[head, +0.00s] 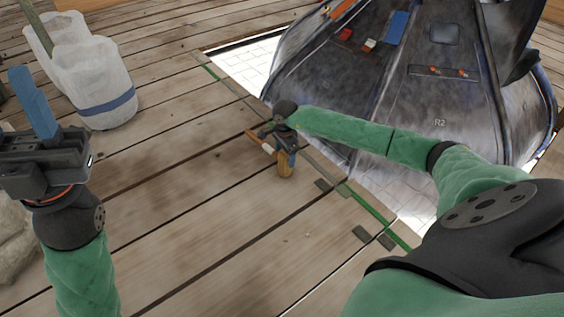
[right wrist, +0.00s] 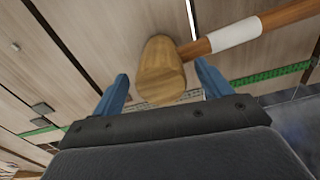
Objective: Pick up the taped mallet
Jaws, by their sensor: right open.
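The taped mallet has a pale wooden head (right wrist: 160,72) and a brown handle with a white tape band (right wrist: 236,34). In the head view its head (head: 285,169) shows just below my right gripper (head: 289,158), with the handle running up and left. In the right wrist view my right gripper (right wrist: 163,86) is open, its blue fingers on either side of the mallet head. I cannot tell whether they touch it. My left gripper (head: 35,103) points up at the left, away from the mallet; its blue fingers overlap, so its opening is unclear.
A plank deck (head: 180,210) has free room left of the mallet. Pale sacks or buckets (head: 95,80) stand at the upper left. A large dark metal spire piece (head: 400,90) rises at the right, past a green strip (head: 365,203) along the deck edge.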

